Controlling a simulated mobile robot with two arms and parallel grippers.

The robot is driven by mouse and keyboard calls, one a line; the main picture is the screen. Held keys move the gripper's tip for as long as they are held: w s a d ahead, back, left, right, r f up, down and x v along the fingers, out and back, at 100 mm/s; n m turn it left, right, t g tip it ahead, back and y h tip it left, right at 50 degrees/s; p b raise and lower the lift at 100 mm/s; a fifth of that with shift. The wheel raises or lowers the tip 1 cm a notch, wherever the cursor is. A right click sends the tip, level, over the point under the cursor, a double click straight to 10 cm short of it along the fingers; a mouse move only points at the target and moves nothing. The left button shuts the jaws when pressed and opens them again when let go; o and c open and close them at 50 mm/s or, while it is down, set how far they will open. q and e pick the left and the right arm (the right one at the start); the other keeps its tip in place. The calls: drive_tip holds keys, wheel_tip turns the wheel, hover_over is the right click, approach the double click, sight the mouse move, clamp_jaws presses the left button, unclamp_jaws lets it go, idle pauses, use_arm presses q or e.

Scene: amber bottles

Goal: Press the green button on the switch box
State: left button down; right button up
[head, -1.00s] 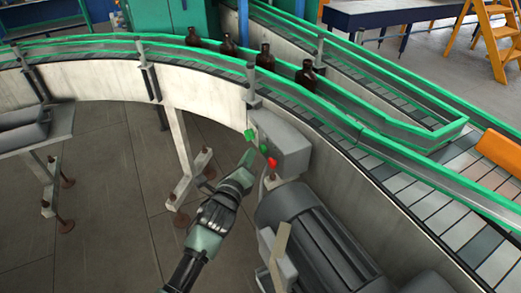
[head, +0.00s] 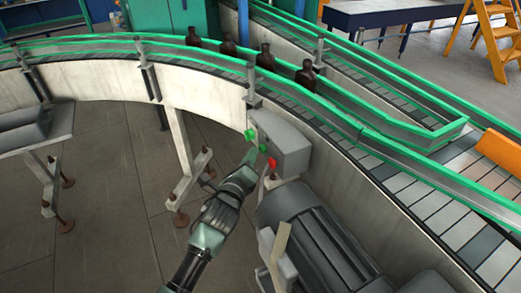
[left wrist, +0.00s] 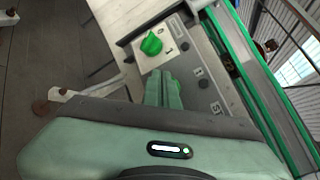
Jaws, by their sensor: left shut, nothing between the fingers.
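The grey switch box (head: 284,143) is on the side of the curved conveyor. Its face carries a green knob (head: 250,134), a green button (head: 263,148) below it and a red button (head: 272,163) lowest. My left gripper (head: 251,156) is shut and empty, its tips just left of the green button. I cannot tell if they touch it. In the left wrist view the shut fingers (left wrist: 163,88) point at the panel, next to the green knob (left wrist: 151,43). The green button does not show there, apparently hidden by the fingers. My right gripper is not in view.
A grey motor (head: 315,235) sits just below the box. The conveyor with green rails (head: 400,143) runs behind it, carrying several amber bottles (head: 265,57). A support leg (head: 180,150) stands left of my arm. The floor (head: 110,190) to the left has free room.

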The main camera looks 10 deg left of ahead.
use_arm(q)
drive_tip(key=shift+w+d, duration=0.25)
drive_tip(key=shift+d, duration=0.2)
idle(0.7)
drive_tip(key=shift+a, duration=0.1)
drive_tip(key=shift+s+a+p, duration=0.4)
drive_tip(key=shift+s+a, duration=0.1)
drive_tip(key=shift+a, duration=0.15)
drive_tip(key=s+a, duration=0.1)
drive_tip(key=s+a+p, duration=0.1)
drive_tip(key=a+p, duration=0.1)
drive_tip(key=a, duration=0.1)
drive_tip(key=shift+s+a, duration=0.1)
drive_tip(key=shift+s, duration=0.3)
idle(0.9)
